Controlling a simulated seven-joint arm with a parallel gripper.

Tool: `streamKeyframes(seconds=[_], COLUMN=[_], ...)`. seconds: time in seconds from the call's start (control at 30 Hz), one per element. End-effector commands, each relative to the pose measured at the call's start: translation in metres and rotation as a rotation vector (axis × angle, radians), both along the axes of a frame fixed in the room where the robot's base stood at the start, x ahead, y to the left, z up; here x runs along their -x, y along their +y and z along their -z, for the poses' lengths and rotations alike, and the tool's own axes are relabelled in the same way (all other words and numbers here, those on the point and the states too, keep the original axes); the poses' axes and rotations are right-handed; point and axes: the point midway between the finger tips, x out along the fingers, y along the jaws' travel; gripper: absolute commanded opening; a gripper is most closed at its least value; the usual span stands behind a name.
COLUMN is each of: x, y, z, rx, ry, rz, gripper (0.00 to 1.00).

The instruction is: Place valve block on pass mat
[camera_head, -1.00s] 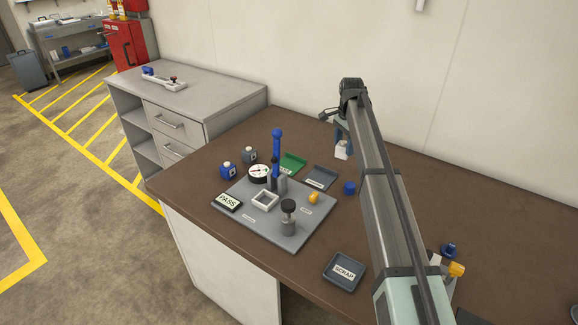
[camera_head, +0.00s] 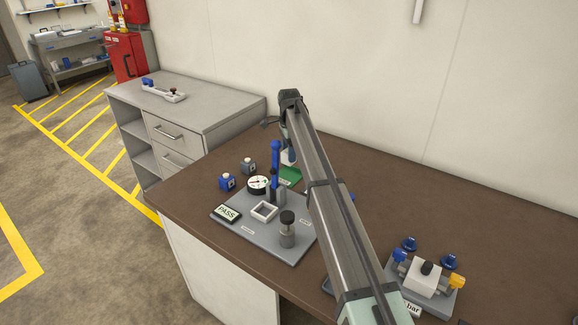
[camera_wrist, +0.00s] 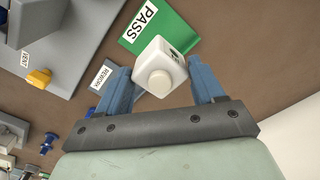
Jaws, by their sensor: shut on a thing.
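The valve block is a white cube with a round pale cap (camera_wrist: 160,68), held between my gripper's blue fingers (camera_wrist: 160,76) in the wrist view. Its far part carries a dark mark. In the head view my gripper (camera_head: 290,150) is above the back of the brown bench, with the white block partly hidden. The pass mat is green with a white PASS label (camera_wrist: 172,30). It lies just beyond the block in the wrist view, and the block overlaps its edge there. The green mat (camera_head: 290,176) is partly covered by my arm in the head view. I cannot tell the block's height above it.
A grey plate (camera_head: 245,234) holds a gauge (camera_head: 258,184), a blue-handled clamp (camera_head: 275,165), a square frame (camera_head: 264,211) and a black-topped post (camera_head: 287,230). A REWORK label (camera_wrist: 102,76) is left of the block. A valve fixture (camera_head: 427,280) stands right.

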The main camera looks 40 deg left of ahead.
Motion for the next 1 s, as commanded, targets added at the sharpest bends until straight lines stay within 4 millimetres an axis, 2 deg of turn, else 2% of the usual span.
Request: streamKeyframes(seconds=[0.1, 0.27, 0.5, 0.93, 0.97, 1.0], x=[0.000, 0.000, 0.000, 0.000, 0.000, 0.000], y=[-0.001, 0.000, -0.001, 0.000, 0.000, 0.000], z=[0.018, 0.028, 0.055, 0.062, 0.062, 0.062], rx=[0.001, 0.000, 0.001, 0.000, 0.000, -0.001], ry=[0.001, 0.000, 0.001, 0.000, 0.000, -0.001], rz=[0.000, 0.000, 0.000, -0.001, -0.001, -0.001], gripper=[0.32, 0.32, 0.32, 0.32, 0.69, 0.72])
